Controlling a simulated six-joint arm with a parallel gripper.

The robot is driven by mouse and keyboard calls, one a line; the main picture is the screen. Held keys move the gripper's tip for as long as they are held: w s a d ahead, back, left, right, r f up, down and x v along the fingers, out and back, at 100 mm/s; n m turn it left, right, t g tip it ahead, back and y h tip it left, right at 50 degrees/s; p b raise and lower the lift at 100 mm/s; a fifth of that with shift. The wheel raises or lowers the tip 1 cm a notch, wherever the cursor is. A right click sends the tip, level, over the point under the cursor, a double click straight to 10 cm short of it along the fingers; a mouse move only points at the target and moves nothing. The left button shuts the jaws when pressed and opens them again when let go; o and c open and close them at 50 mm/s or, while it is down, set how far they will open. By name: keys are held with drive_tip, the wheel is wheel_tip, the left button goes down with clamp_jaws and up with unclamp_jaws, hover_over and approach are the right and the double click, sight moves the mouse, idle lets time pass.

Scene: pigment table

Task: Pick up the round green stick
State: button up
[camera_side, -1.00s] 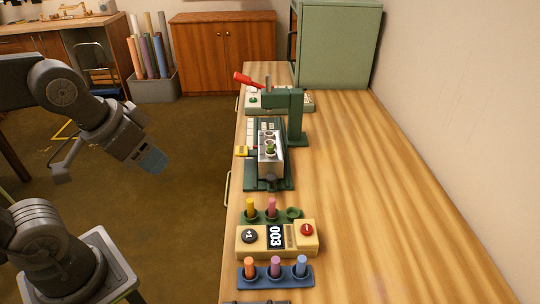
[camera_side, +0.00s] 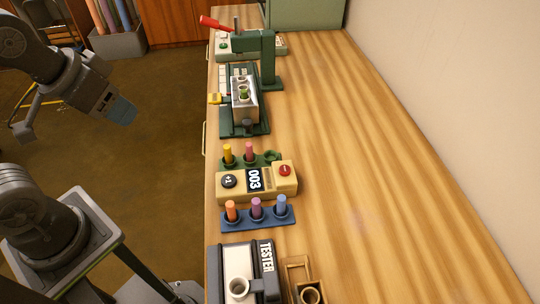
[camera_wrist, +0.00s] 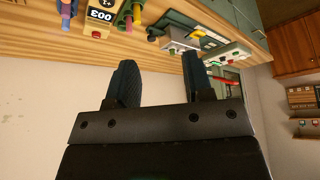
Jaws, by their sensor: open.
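A short green round piece (camera_side: 243,92), which looks like the green stick, stands in one hole of a pale metal block (camera_side: 246,110) on a dark green fixture. Only its upper part shows. My gripper (camera_side: 122,112) is at the left in the side view, over the floor and well away from the table. In the wrist view my gripper (camera_wrist: 157,65) has its two dark fingers wide apart with nothing between them.
A green rack (camera_side: 270,157) holds yellow and pink sticks and has an empty socket. Nearer are a yellow counter box (camera_side: 238,194), a blue rack (camera_side: 287,216) with several sticks, and a tester (camera_side: 266,262). A green press (camera_side: 268,65) stands behind the block. The table's right side (camera_side: 360,190) is clear.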

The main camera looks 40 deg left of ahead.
idle(0.4)
drive_tip(key=w+r+n+g+y, duration=0.1)
drive_tip(key=w+r+n, duration=0.15)
drive_tip(key=w, duration=0.35)
drive_tip(key=w+r+n+g, duration=0.1)
drive_tip(key=w+n, duration=0.2)
drive_tip(key=w, duration=0.4)
drive_tip(key=n+g+y, duration=0.1)
drive_tip(key=n+y, duration=0.2)
drive_tip(key=n, duration=0.3)
approach(244, 91)
drive_tip(key=x, duration=0.4)
drive_tip(key=shift+d+n, duration=0.2)
drive_tip(key=shift+n, duration=0.05)
drive_tip(key=x, duration=0.5)
drive_tip(key=shift+a, duration=0.15)
clamp_jaws()
